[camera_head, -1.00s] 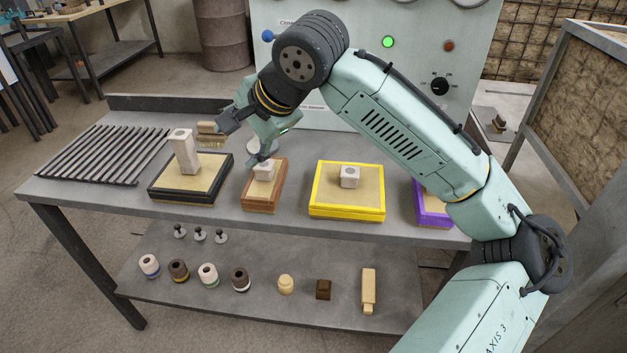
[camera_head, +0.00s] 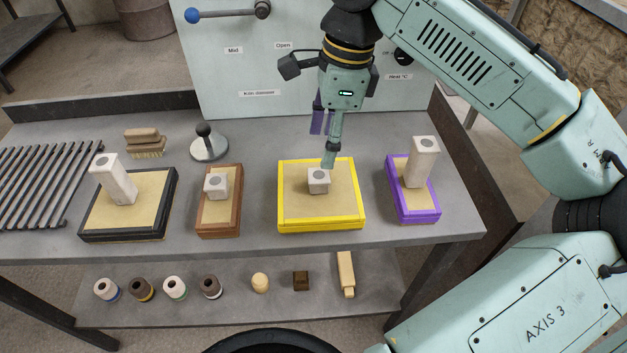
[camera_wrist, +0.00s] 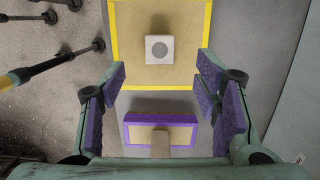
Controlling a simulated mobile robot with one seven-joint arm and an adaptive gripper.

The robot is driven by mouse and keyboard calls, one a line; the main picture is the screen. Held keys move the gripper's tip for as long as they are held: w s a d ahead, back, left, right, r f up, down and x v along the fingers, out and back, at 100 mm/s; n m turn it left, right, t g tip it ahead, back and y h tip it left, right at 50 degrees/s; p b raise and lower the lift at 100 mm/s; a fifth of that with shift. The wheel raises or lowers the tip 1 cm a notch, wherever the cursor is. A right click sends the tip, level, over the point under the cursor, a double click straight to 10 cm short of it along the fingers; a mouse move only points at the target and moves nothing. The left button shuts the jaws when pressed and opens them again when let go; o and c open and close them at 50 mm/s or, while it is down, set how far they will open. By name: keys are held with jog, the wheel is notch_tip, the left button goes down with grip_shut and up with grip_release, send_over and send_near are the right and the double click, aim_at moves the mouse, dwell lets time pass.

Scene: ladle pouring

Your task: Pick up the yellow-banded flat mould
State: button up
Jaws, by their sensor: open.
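The yellow-banded flat mould (camera_head: 291,222) is a low box with a yellow frame and a sand-coloured top. It lies flat on the upper table, with a short pale block (camera_head: 319,185) with a round grey mark on top. My gripper (camera_head: 325,140) hangs over the mould's far side, open and empty, with its near finger overlapping the far edge in the picture. In the wrist view the mould (camera_wrist: 190,75) fills the top middle, its block near the centre line. My purple-padded fingers (camera_wrist: 162,78) stand wide apart on either side below it.
A purple-banded mould (camera_head: 419,217) with a tall block stands right of it; a brown one (camera_head: 217,234) and a black one (camera_head: 130,236) stand left. A round-knobbed tool (camera_head: 208,147), a brush (camera_head: 146,142) and dark rods (camera_head: 35,185) lie farther left. A control panel (camera_head: 240,65) rises behind.

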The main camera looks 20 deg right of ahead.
aim_at(319, 175)
jog(key=f, duration=0.3)
jog(key=shift+s+a+f, duration=0.15)
jog(key=shift+a+f, duration=0.1)
jog(key=shift+a, duration=0.05)
jog(key=f, duration=0.2)
jog(key=f+p, duration=0.1)
jog(key=f, duration=0.2)
jog(key=shift+w+a+f+p, duration=0.25)
jog(key=shift+a+f+p, duration=0.05)
jog(key=shift+p, duration=0.05)
jog(key=shift+c, duration=0.2)
grip_shut()
jog(key=shift+r, duration=0.1)
